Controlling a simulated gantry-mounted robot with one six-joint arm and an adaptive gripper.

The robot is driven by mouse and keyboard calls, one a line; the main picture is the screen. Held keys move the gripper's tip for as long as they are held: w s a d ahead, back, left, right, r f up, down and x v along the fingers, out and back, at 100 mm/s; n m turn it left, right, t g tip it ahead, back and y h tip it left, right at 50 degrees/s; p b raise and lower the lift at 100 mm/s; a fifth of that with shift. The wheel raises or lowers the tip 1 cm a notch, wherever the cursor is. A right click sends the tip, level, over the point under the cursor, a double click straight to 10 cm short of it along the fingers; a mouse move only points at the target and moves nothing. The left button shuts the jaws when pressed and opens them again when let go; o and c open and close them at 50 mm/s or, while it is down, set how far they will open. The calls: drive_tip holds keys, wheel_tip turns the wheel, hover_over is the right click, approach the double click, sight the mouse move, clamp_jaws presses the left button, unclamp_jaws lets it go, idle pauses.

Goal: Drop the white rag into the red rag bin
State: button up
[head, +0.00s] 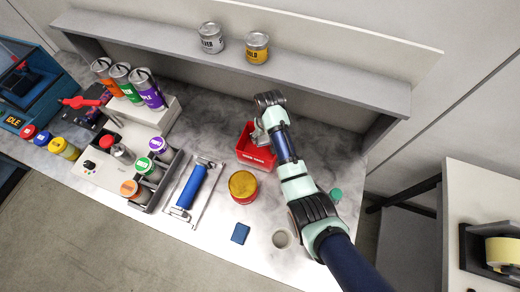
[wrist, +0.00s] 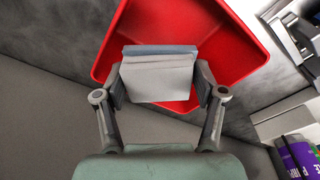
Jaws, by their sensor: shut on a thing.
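The white rag (wrist: 158,80) is a pale folded block between the fingers of my gripper (wrist: 159,88) in the wrist view. The gripper is shut on it. The red rag bin (wrist: 235,48) lies behind the rag in that view, with its open inside facing the camera. In the head view the red bin (head: 258,157) stands on the bench below the shelf. My gripper (head: 258,133) is over the bin there, and my arm hides part of it. The bin's contents are mostly hidden.
A yellow-lidded red tub (head: 243,185), a blue block (head: 240,233) and a blue roller (head: 192,186) on a tray are in front of the bin. Two cans, silver (head: 211,38) and yellow (head: 257,47), stand on the shelf. A grey cup (head: 282,238) stands near the front edge.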

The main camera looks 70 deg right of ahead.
drive_tip(key=o, duration=1.2)
drive_tip(key=shift+r, duration=0.1)
drive_tip(key=r, duration=0.7)
drive_tip(key=shift+s+a+r, duration=0.2)
drive_tip(key=shift+s+a, duration=0.1)
